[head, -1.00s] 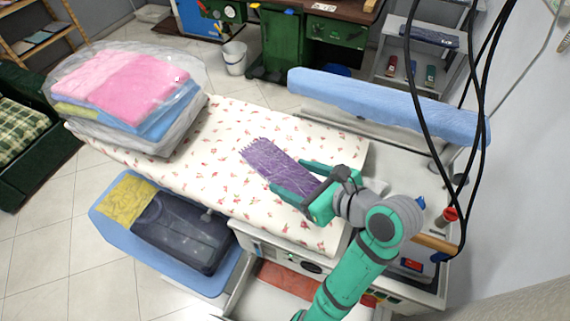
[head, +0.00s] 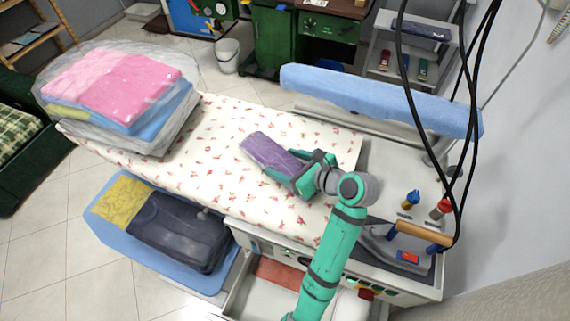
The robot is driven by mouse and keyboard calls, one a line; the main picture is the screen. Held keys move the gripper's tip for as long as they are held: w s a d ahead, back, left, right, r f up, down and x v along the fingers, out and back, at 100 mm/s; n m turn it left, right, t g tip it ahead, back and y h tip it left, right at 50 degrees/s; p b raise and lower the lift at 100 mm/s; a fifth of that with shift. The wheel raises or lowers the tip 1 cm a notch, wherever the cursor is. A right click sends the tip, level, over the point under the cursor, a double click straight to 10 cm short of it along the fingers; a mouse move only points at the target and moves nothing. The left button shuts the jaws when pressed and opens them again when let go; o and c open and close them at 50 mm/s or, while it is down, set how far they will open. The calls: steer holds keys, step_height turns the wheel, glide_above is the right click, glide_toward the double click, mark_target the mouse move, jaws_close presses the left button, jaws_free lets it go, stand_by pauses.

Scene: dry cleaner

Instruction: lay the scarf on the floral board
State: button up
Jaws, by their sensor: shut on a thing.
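The purple scarf (head: 268,151) is a folded, flat strip over the middle of the floral board (head: 225,125), which is white with small red flowers. My gripper (head: 283,170) is shut on the scarf at its lower right end. The scarf's far end points up and left. Whether the scarf touches the board or hangs just above it, I cannot tell. The fingers hide part of the scarf's near end.
A plastic-wrapped stack of folded cloths (head: 120,95) covers the board's left end. A blue padded board (head: 380,98) stands behind. An iron (head: 408,250) sits at the right, near hanging black cables (head: 440,125).

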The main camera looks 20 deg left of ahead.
steer(key=shift+f, duration=0.5)
steer(key=shift+f, duration=0.1)
steer(key=o, duration=1.1)
steer(key=shift+s+d+r, duration=0.1)
steer(key=shift+d+r, duration=0.2)
steer(key=v, duration=1.1)
steer(key=shift+d, duration=0.15)
